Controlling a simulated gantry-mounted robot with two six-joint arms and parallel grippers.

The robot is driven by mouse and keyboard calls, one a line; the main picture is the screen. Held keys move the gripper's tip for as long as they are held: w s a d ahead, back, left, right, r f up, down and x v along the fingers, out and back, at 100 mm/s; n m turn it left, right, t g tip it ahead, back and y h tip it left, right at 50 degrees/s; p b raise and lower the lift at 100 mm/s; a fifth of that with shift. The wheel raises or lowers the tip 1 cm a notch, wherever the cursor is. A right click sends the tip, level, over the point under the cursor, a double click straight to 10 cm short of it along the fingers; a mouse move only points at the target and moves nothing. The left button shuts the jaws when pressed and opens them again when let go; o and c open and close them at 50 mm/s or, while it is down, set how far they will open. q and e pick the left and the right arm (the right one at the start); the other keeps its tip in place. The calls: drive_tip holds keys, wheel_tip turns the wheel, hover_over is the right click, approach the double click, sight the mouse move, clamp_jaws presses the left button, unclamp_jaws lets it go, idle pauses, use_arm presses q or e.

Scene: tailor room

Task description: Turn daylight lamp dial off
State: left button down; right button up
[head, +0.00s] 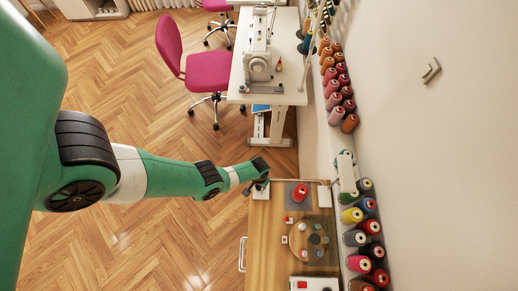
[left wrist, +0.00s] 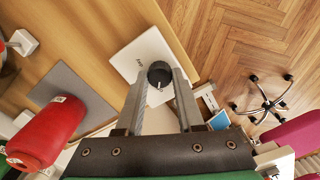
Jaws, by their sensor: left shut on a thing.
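The daylight lamp's dial (left wrist: 158,72) is a round black knob with a light pointer line, on a white square base (left wrist: 128,62) with small dark lettering. The base lies on the wooden table, near its edge. My left gripper (left wrist: 160,78) has its two fingers on either side of the dial and is shut on it. In the head view my left gripper (head: 256,187) is at the table's far left corner, over the white base (head: 262,194), and hides the dial there. My right gripper is in neither view.
A red thread spool (head: 300,192) stands on a grey mat (left wrist: 72,98) close to the base. A round board (head: 309,240) with small items is nearer. Thread cones (head: 352,215) line the wall side. A pink chair (head: 208,70) and sewing machine (head: 258,50) are beyond the table.

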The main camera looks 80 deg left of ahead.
use_arm(q)
drive_tip(key=shift+n, duration=0.6)
drive_tip(key=c, duration=0.5)
unclamp_jaws()
drive_tip(key=shift+r, duration=0.1)
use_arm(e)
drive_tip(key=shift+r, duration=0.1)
